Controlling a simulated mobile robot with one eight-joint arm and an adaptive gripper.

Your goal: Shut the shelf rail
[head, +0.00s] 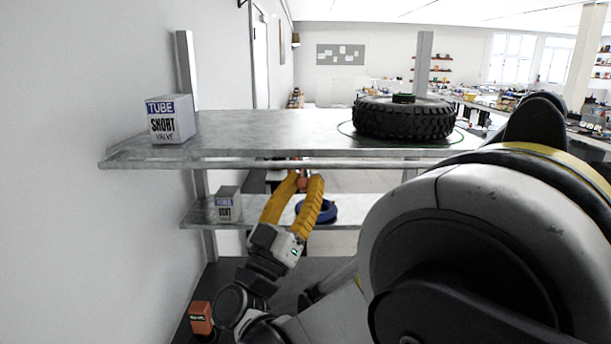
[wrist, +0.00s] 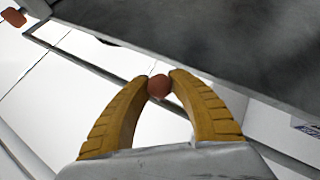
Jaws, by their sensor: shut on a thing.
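The upper grey shelf (head: 270,130) has a long metal rail (head: 240,164) along its front edge in the head view. My gripper (head: 304,178), with two yellow ribbed fingers, is just below the rail near its middle. It is shut on a small reddish-brown knob (wrist: 159,86), which sits between the fingertips in the wrist view. The knob also shows in the head view (head: 303,184). A thin bar (wrist: 95,69) runs behind the fingertips in the wrist view. I cannot tell how the knob joins the rail. The rail's right end is hidden behind my arm.
A tube box (head: 171,119) and a black tyre (head: 405,118) stand on the upper shelf. A lower shelf (head: 255,209) holds a smaller box (head: 228,205) and a blue ring (head: 317,211). A wall (head: 70,200) is close on the left. A second reddish knob (wrist: 14,17) shows in the wrist view.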

